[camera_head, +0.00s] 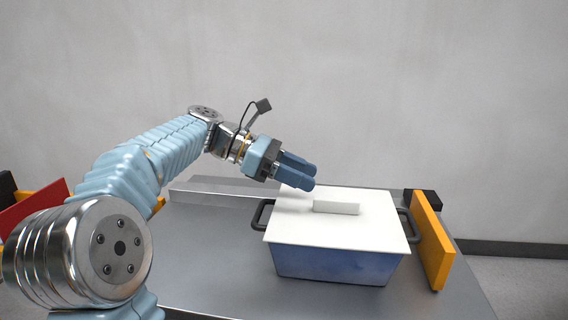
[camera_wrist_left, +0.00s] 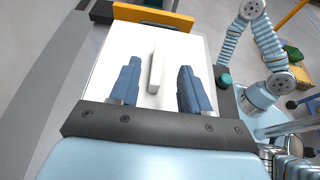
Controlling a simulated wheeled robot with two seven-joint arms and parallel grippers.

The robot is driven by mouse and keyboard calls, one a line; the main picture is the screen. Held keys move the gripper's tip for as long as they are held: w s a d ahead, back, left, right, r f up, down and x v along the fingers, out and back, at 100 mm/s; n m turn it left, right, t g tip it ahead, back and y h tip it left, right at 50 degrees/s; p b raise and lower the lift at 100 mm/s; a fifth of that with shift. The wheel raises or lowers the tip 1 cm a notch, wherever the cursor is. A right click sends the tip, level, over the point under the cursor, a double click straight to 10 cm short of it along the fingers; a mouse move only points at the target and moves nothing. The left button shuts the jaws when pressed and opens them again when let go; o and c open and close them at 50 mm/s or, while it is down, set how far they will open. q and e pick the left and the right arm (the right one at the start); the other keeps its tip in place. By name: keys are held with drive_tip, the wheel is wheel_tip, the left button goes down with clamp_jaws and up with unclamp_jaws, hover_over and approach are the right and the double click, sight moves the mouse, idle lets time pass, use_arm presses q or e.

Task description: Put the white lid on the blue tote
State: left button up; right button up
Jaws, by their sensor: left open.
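The white lid (camera_head: 310,228) lies flat over the top of the blue tote (camera_head: 340,265), which stands on the grey table. The lid has a raised white bar handle (camera_head: 336,208) in its middle. My left gripper (camera_head: 308,181) is above the lid's far left part, apart from the handle. In the left wrist view my left gripper (camera_wrist_left: 157,85) is open, with the handle (camera_wrist_left: 156,66) between and beyond the blue fingers; nothing is held. The tote's dark side handles (camera_head: 262,214) stick out at left and right. My right gripper is not in the head view.
An orange block (camera_head: 432,240) stands upright close to the tote's right side, with a black piece (camera_head: 424,198) behind it. A low metal bar (camera_head: 225,190) runs along the table's back left. The grey table (camera_head: 215,270) is clear left of the tote.

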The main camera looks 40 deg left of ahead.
use_arm(q)
drive_tip(key=shift+v, duration=2.15)
